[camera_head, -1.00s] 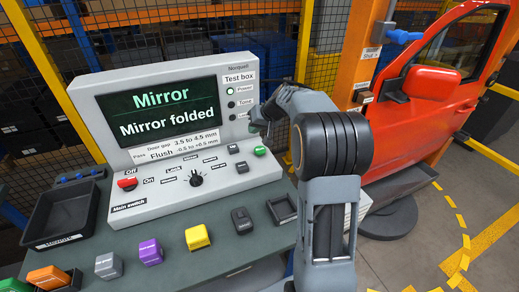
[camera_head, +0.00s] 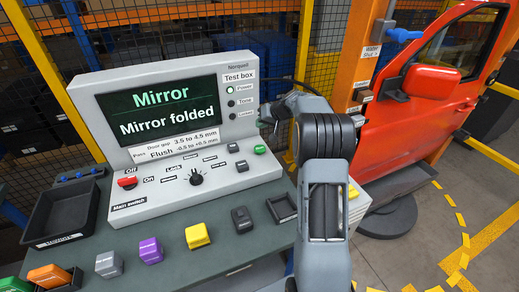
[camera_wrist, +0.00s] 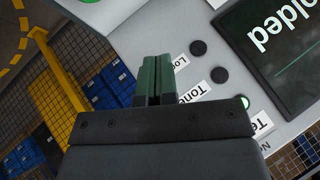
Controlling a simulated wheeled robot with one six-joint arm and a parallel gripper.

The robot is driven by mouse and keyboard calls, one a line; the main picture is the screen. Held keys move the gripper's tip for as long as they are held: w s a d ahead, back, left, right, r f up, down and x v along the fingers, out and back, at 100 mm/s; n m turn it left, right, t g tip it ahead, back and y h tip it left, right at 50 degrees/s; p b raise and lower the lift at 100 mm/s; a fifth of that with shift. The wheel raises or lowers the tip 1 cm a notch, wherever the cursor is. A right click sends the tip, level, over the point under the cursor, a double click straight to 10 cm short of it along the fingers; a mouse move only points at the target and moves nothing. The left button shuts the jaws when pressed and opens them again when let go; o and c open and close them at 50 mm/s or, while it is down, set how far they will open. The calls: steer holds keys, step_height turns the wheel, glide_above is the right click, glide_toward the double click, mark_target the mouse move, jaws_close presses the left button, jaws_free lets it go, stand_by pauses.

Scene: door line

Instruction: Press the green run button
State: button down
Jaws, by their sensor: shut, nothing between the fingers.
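The test box (camera_head: 90,95) stands on the bench with its screen reading "Mirror folded". The green button (camera_head: 259,149) is at the right end of its sloped panel, uncovered; a green part cut by the top edge of the wrist view (camera_wrist: 88,3) looks like this button. My gripper (camera_wrist: 153,80) has its two green fingers together with nothing between them, in front of the box's label column. In the head view my gripper (camera_head: 267,122) is mostly hidden by my arm, above the green button and apart from it.
A red main switch (camera_head: 127,183), a dark knob (camera_head: 196,178) and a black button (camera_head: 241,166) share the panel. Coloured blocks, including a yellow one (camera_head: 197,236), and a black tray (camera_head: 62,212) lie on the bench. A red car door (camera_head: 415,105) stands to the right.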

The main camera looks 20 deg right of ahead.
steer(key=b, duration=0.3)
glide_above(261, 147)
step_height(261, 147, down, 7)
steer(key=shift+s, duration=0.1)
steer(key=shift+f+b, duration=0.7)
steer(key=shift+b, duration=0.25)
steer(key=shift+f+b, duration=0.9)
steer(key=shift+b, duration=0.5)
stand_by(1.8)
steer(key=shift+r, duration=0.15)
steer(key=shift+r+p, duration=0.35)
steer(key=shift+r, duration=0.45)
steer(key=shift+r+p, duration=1.25)
steer(key=shift+r, duration=1.25)
steer(key=shift+r, duration=0.15)
step_height(261, 147, up, 8)
steer(key=p, duration=0.5)
steer(key=shift+r, duration=0.15)
